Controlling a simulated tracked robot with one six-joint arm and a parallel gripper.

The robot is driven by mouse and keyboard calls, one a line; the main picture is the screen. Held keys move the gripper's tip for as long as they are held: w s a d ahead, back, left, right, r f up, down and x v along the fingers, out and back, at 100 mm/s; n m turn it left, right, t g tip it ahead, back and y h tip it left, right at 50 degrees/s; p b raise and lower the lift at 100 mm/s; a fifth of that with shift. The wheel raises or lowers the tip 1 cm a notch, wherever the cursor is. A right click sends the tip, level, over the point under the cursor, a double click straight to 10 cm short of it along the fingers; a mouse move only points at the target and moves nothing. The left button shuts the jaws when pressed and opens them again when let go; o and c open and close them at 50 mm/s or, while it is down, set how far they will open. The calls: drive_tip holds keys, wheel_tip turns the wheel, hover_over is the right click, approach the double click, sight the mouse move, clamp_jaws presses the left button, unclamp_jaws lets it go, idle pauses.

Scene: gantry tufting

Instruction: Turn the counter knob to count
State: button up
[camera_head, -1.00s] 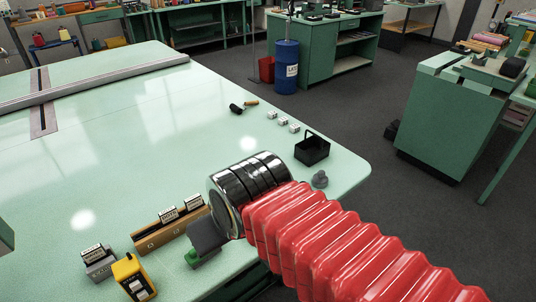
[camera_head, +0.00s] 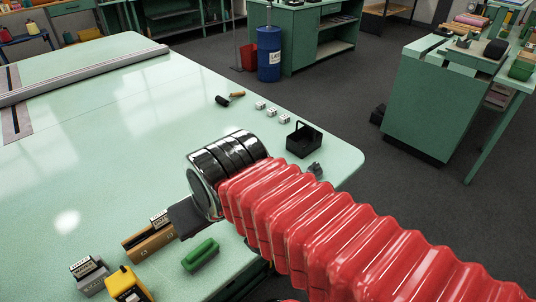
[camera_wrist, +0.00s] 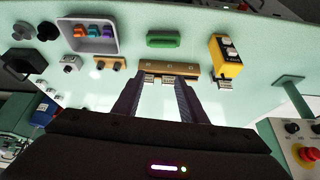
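My gripper (camera_wrist: 157,90) shows two dark fingers spread apart with nothing held between them. Beyond the fingertips is a wooden block with small labelled counters (camera_wrist: 162,69); in the head view this block (camera_head: 150,247) is partly hidden behind my dark gripper (camera_head: 186,218). A control box (camera_wrist: 291,150) at the lower right of the wrist view carries two black knobs (camera_wrist: 292,128) and a red mushroom button (camera_wrist: 308,153). I cannot tell which knob is the counter knob. My gripper is well to the left of that box and touches no knob.
A green block (camera_head: 201,255), a yellow device (camera_head: 128,286) and a grey counter-like box (camera_head: 89,273) lie near the table's front. A black basket (camera_head: 304,139) and small white blocks (camera_head: 272,113) stand near the right edge. The middle of the pale green table (camera_head: 90,165) is clear.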

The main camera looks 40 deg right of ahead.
drive_tip(key=w+d+r+m+g, duration=0.1)
drive_tip(key=w+d+m+g, duration=0.1)
drive_tip(key=w+d+m, duration=1.35)
drive_tip(key=w+d+f+m, duration=0.1)
drive_tip(key=d+f+m, duration=0.1)
drive_tip(key=d+m, duration=0.3)
drive_tip(key=w+d+f+m+y, duration=0.1)
drive_tip(key=d+f+m, duration=0.2)
drive_tip(key=d+m, duration=0.3)
drive_tip(key=w+d+f+m, duration=0.1)
drive_tip(key=d+f+m, duration=0.2)
drive_tip(key=d, duration=0.9)
drive_tip(key=m, duration=0.2)
drive_tip(key=shift+d+m+t, duration=0.15)
drive_tip(key=shift+m+t, duration=0.2)
drive_tip(key=shift+t, duration=0.05)
drive_tip(key=x, duration=1.4)
drive_tip(key=shift+a, duration=0.2)
drive_tip(key=shift+c, duration=0.4)
